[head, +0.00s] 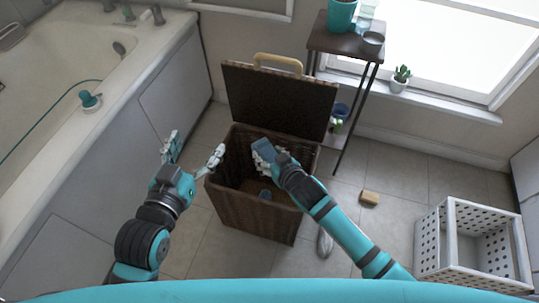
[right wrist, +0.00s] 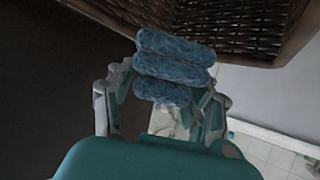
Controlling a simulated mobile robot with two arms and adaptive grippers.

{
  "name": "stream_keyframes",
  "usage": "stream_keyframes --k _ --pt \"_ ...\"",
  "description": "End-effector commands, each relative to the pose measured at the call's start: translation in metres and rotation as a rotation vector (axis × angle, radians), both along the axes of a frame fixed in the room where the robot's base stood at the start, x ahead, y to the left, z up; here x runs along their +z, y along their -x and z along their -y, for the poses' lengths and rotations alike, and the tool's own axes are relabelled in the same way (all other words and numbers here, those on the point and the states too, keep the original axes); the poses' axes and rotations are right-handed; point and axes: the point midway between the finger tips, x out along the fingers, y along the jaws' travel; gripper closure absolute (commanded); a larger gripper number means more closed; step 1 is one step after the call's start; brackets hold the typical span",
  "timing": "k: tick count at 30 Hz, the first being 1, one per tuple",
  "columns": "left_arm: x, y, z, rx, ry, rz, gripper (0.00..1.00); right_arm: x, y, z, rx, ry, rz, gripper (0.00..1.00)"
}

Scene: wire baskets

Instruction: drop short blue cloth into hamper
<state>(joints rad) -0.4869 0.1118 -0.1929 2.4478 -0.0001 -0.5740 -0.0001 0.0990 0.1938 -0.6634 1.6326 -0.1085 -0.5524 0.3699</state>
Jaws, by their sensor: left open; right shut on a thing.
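The hamper (head: 252,218) is a dark brown woven basket in the middle of the head view, with its lid (head: 280,98) raised at the back. My right gripper (head: 262,154) is over the hamper's opening, shut on the short blue cloth (head: 261,146). In the right wrist view the cloth (right wrist: 172,68) shows as stacked blue folds between the fingers, with woven wicker behind it. Another small blue piece (head: 265,194) lies inside the hamper; I cannot tell its full shape. My left gripper (head: 194,152) is open and empty, left of the hamper's rim.
A bathtub (head: 95,75) fills the left side. A dark shelf stand (head: 346,44) is behind the hamper, near the window. A white perforated basket (head: 432,246) stands at the right. A tan block (head: 369,198) lies on the tiled floor, which is mostly clear there.

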Motion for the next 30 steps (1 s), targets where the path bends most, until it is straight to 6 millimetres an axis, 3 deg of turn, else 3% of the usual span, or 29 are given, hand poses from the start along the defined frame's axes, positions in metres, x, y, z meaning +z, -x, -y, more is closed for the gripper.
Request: stream_keyframes --k 2,3,9,20,30 --pt "0.0 0.0 0.0 0.0 0.0 0.0 0.22 0.0 0.0 0.0 0.0 0.0 0.001 0.81" --pt "0.0 0.0 0.0 0.0 0.0 0.0 0.22 0.0 0.0 0.0 0.0 0.0 0.001 0.44" --pt "0.0 0.0 0.0 0.001 0.0 -0.001 0.22 0.0 0.0 0.0 0.0 0.0 0.001 0.21" --pt "-0.001 0.0 0.0 -0.001 0.0 -0.003 0.22 0.003 0.006 0.003 0.0 0.0 -0.001 0.21" --pt "0.0 0.0 0.0 0.0 0.0 -0.002 0.22 0.034 0.057 0.029 0.001 0.0 0.0 0.21"
